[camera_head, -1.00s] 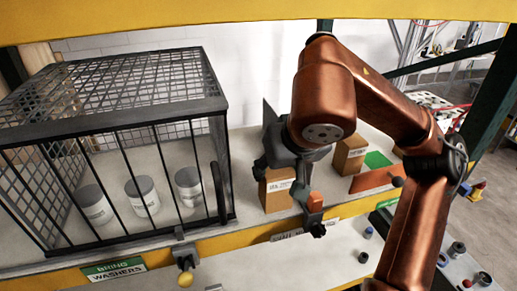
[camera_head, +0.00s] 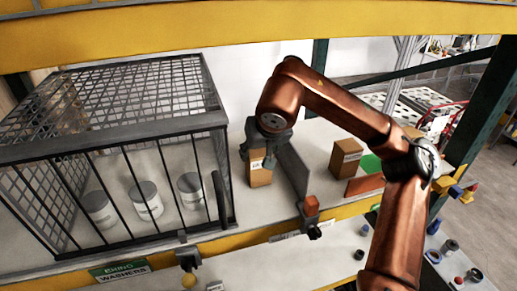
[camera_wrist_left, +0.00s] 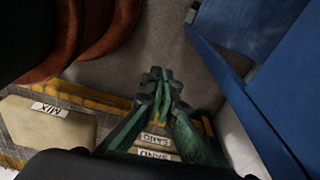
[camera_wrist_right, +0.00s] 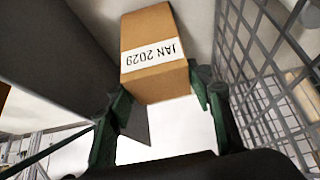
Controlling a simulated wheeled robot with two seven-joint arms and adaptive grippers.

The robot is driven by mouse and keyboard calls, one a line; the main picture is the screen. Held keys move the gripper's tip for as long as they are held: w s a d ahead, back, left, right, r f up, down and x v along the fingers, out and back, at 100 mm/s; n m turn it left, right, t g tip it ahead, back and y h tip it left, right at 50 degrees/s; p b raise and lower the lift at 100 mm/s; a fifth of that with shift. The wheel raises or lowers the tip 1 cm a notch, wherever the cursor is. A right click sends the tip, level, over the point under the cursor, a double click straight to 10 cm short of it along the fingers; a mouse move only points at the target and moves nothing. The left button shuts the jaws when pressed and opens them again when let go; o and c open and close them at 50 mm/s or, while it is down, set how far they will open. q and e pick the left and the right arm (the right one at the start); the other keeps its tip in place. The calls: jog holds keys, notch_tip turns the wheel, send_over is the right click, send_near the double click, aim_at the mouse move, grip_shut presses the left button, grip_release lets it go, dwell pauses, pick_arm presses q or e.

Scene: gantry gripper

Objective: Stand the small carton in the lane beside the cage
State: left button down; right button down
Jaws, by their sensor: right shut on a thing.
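The small brown carton (camera_head: 260,175) is upright between the cage (camera_head: 215,122) and a grey upright panel (camera_head: 292,166). My right gripper (camera_head: 264,152) is shut on it from above. In the right wrist view the carton (camera_wrist_right: 158,78), labelled JAN 2029, sits between the fingers (camera_wrist_right: 160,98), with cage mesh on the right and the panel on the left. I cannot tell whether its base touches the shelf. My left gripper (camera_wrist_left: 160,92) shows only in its wrist view, fingers together and empty.
The cage holds several white tubs with grey lids (camera_head: 148,200). Right of the panel stand another brown carton (camera_head: 345,158), a green patch (camera_head: 371,163) and a low orange-brown piece (camera_head: 365,185). A yellow beam (camera_head: 240,238) edges the shelf.

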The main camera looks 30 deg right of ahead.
jog(key=shift+s, duration=0.1)
jog(key=shift+f, duration=0.2)
jog(key=c, duration=1.3)
grip_release()
jog(key=o, duration=0.3)
jog(key=shift+o, duration=0.2)
jog(key=shift+r, duration=0.15)
